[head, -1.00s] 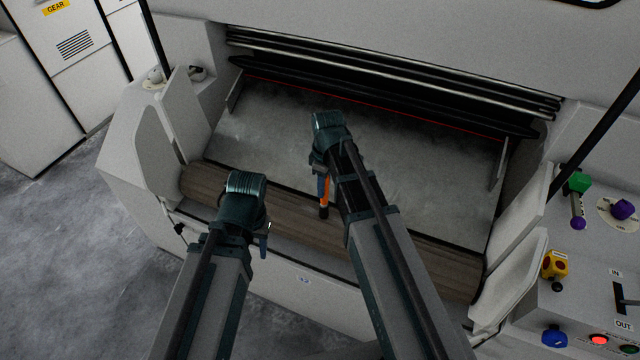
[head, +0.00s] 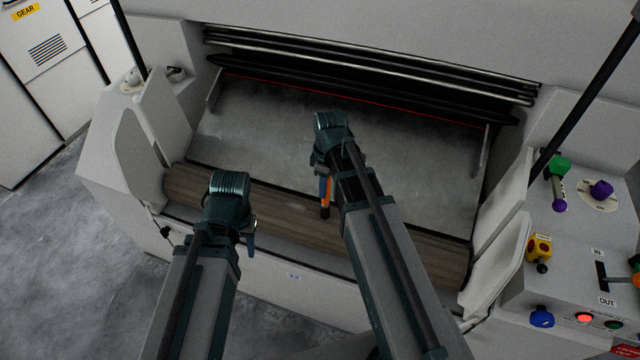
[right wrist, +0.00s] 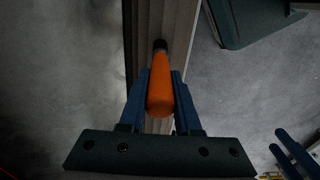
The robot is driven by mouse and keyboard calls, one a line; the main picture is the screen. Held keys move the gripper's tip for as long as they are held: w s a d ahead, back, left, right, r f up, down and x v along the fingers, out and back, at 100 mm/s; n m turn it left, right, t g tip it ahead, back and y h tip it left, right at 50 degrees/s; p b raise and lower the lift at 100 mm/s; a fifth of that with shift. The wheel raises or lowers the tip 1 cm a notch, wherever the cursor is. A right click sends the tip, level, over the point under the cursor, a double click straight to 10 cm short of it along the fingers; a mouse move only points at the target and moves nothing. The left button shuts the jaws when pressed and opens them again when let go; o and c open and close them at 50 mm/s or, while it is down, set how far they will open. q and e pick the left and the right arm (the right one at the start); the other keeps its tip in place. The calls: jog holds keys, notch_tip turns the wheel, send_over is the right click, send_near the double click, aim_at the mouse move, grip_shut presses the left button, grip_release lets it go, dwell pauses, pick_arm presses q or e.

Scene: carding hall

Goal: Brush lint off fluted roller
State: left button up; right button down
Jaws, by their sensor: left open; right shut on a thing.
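The fluted roller (head: 400,241) is a long brown-grey ribbed cylinder across the front of the machine; it also shows in the right wrist view (right wrist: 182,30). My right gripper (head: 326,185) is shut on an orange-handled tool (right wrist: 160,88) with a dark end, which points down at the roller. I cannot tell whether its end touches the roller, and any bristles are hidden. My left gripper (head: 250,240) is open and empty near the front edge of the machine, left of the right gripper. My arms hide parts of the roller. Lint cannot be made out.
A grey sloping plate (head: 260,125) lies behind the roller. White guards (head: 497,260) stand at both roller ends. A control panel (head: 575,270) with coloured knobs and a lit red button is at the right. Grey floor lies at the left.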

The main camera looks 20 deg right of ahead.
jog(key=shift+s+d, duration=0.6)
jog(key=shift+d, duration=0.25)
